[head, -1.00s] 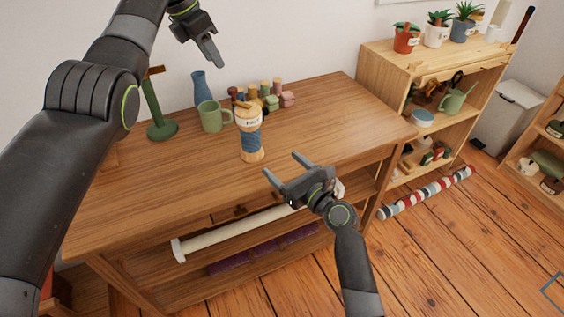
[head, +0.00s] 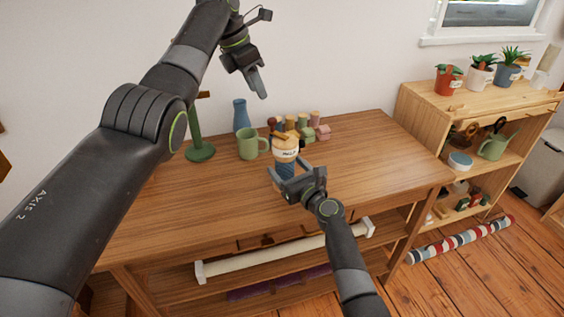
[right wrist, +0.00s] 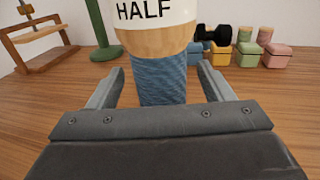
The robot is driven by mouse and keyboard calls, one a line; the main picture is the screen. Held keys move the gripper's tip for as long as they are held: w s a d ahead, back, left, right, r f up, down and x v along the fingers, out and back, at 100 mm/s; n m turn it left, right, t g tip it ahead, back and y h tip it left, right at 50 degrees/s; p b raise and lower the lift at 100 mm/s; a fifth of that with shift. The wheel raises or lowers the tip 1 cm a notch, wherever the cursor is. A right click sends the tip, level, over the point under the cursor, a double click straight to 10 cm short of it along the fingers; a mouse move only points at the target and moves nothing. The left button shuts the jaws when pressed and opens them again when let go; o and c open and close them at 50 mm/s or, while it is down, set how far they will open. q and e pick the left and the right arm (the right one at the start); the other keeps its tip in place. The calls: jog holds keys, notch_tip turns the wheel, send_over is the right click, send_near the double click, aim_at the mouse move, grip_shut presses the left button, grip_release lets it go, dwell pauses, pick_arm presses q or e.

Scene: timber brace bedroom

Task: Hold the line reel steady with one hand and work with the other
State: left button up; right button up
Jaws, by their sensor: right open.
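The line reel (head: 286,152) stands upright on the wooden table, with a pale wooden top, a white label and a blue wound lower part. In the right wrist view the reel (right wrist: 160,78) stands between the fingers, its label reading HALF. My right gripper (head: 293,174) is open, one finger on each side of the blue winding; I see a gap on at least the right side. The reel's foot is hidden behind the gripper. My left gripper (head: 262,86) is high above the back of the table, away from the reel, and its fingers look close together; its opening is unclear.
A green mug (head: 249,146), a blue vase (head: 241,115) and a green stand (head: 199,150) are left of the reel. Small coloured weights (right wrist: 247,52) sit behind it. The table's (head: 200,210) front left is clear. A shelf with plants (head: 425,115) stands right.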

jog(key=shift+x, duration=1.8)
jog(key=c, duration=1.1)
pick_arm(q)
jog(key=shift+o, duration=0.6)
pick_arm(e)
jog(key=shift+c, duration=0.6)
pick_arm(q)
jog(key=shift+w+f+h, duration=0.1)
jog(key=shift+f+h, duration=0.2)
jog(key=shift+f, duration=0.2)
jog(key=f+h, duration=0.2)
jog(key=f+m+h, duration=0.1)
jog(key=f+h, duration=0.1)
jog(key=a+f+m+t+h, duration=0.1)
jog(key=f+h, duration=0.1)
jog(key=shift+w+f, duration=0.4)
jog(key=t+h, duration=0.4)
jog(key=h, duration=0.2)
send_near(272, 119)
jog(key=shift+n, duration=0.3)
jog(key=x, duration=1)
jog(key=shift+f, duration=0.15)
